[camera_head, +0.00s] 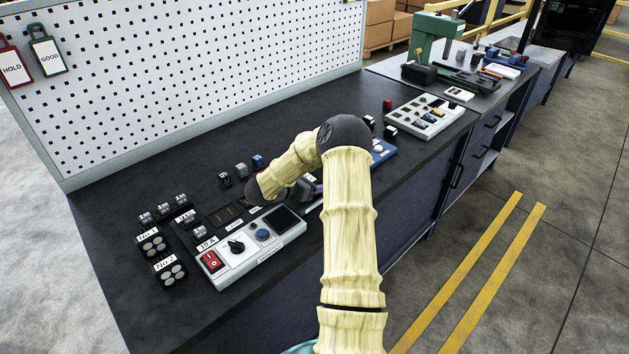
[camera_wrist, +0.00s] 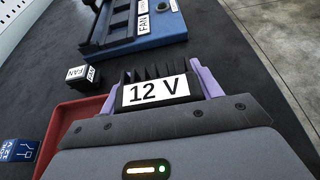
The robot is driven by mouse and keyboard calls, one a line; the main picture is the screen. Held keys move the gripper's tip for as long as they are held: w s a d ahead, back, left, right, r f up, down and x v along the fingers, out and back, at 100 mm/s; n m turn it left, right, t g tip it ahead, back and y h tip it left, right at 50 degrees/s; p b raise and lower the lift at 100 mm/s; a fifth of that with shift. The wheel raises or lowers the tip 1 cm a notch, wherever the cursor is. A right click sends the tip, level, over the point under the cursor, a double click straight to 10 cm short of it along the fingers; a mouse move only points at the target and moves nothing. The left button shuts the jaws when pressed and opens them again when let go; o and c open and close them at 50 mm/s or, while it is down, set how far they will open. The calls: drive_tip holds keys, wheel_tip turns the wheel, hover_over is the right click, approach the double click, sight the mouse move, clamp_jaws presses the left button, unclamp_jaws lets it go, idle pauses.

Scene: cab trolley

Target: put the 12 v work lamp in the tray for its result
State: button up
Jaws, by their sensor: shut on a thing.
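The 12 V work lamp (camera_wrist: 153,93) is a black finned block with a white "12 V" label. In the wrist view it sits between the purple fingers of my gripper (camera_wrist: 165,80), which is shut on it. A red tray (camera_wrist: 73,122) shows behind and to the left of my gripper, partly covered by it. I cannot tell whether the lamp touches anything below. In the head view my arm hides the lamp and most of the gripper; a bit of purple finger (camera_head: 318,188) shows past the arm. A green edge (camera_head: 314,204) shows just below it.
A grey test unit (camera_head: 252,247) with red switch, knob and screen stands at the bench front. HOLD tag (camera_head: 13,68) and GOOD tag (camera_head: 47,55) hang on the pegboard.

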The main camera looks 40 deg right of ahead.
drive_tip(key=shift+f, duration=0.15)
drive_tip(key=o, duration=1.3)
drive_tip(key=b+v, duration=0.2)
drive_tip(key=v, duration=1)
drive_tip(key=shift+b, duration=0.3)
